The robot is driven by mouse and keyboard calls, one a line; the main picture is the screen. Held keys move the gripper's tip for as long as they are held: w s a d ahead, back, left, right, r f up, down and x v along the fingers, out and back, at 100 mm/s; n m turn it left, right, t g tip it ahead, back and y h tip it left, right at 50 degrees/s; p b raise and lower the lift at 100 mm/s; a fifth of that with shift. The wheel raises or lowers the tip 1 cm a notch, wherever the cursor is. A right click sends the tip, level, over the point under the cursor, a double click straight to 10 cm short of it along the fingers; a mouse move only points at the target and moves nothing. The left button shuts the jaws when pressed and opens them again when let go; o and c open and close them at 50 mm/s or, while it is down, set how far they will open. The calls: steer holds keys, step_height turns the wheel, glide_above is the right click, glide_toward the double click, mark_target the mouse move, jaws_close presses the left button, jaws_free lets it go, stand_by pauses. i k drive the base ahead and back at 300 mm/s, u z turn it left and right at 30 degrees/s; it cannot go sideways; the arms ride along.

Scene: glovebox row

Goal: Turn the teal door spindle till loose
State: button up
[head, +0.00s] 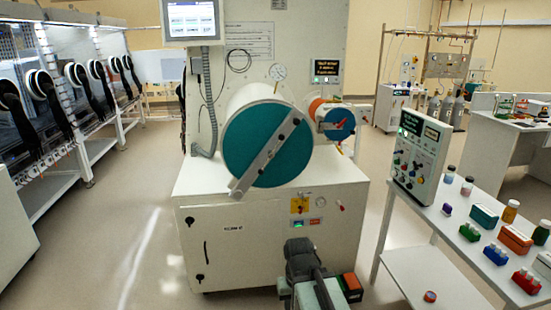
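The teal door (247,140) is a large round disc on the end of a white cylinder that sticks out of the white cabinet. A grey bar (262,160) crosses it diagonally, from lower left to upper right. A small dark spot, perhaps the spindle (281,137), shows on the bar near the disc's middle; its detail is too small to tell. My gripper (298,246) is at the bottom centre, low in front of the cabinet and apart from the door. It is seen from behind, so its fingers cannot be made out.
A smaller teal disc with a red handle (337,123) is right of the large door. A white table (455,245) with a control box (416,155), bottles and coloured racks stands at the right. Gloveboxes (60,100) line the left. The floor (130,235) between is clear.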

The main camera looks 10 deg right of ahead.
mark_target(271, 154)
steer(key=z, duration=0.05)
steer(key=i, duration=0.9)
